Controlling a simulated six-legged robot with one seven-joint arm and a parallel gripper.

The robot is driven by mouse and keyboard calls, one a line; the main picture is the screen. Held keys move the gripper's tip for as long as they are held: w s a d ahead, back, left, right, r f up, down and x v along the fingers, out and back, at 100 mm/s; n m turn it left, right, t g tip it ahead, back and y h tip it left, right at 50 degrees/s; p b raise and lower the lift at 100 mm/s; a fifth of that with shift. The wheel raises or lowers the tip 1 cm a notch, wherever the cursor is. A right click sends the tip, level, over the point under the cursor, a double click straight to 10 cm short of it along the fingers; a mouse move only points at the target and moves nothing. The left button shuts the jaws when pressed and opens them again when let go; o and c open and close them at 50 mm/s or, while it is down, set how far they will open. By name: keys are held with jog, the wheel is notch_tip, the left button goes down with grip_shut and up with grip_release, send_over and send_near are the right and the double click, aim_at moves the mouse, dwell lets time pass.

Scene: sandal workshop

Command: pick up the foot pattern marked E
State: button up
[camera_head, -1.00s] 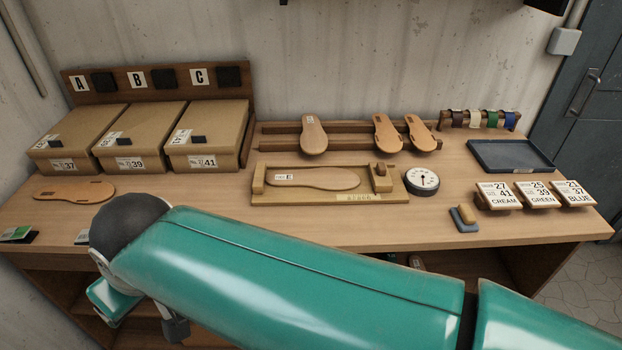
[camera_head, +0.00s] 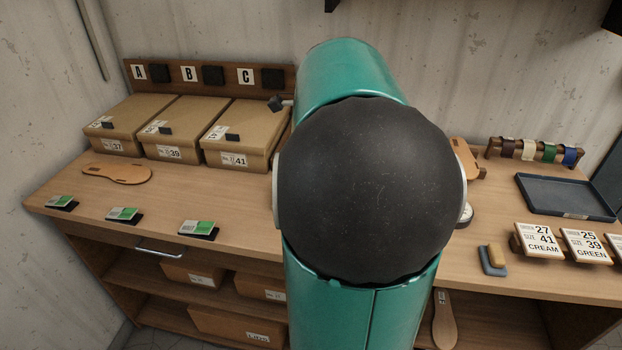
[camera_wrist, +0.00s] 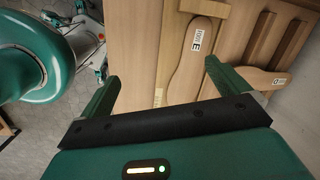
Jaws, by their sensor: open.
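The foot pattern marked E (camera_wrist: 184,75) shows in the wrist view as a tan sole shape with a white E label near its upper end. It lies in a shallow wooden tray (camera_wrist: 163,38). My gripper (camera_wrist: 160,72) is open and empty, its two green fingers spread apart. The pattern lies between the finger directions, nearer the right finger; I cannot tell the height gap. In the head view my arm hides the pattern, its tray and the gripper.
Another labelled sole (camera_wrist: 250,80) lies beyond the right finger in the wrist view. In the head view, lidded boxes (camera_head: 240,135) stand at the left. A dark blue tray (camera_head: 566,196) and label blocks (camera_head: 541,240) sit at the right. A loose sole (camera_head: 117,174) lies front left.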

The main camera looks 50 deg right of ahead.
jog(key=s+d+f+m+g, duration=0.1)
jog(key=s+d+m, duration=0.35)
jog(key=d, duration=0.25)
jog(key=s+d+f+m+g, duration=0.1)
jog(key=s+d+f+m, duration=0.1)
jog(key=s+d+m, duration=0.35)
jog(key=shift+m, duration=0.3)
jog(key=f, duration=0.4)
jog(key=w+d+f, duration=0.1)
jog(key=f, duration=0.3)
jog(key=w+d+f, duration=0.1)
jog(key=f, duration=0.4)
jog(key=shift+f, duration=0.1)
jog(key=shift+c, duration=0.4)
jog(key=c, duration=0.6)
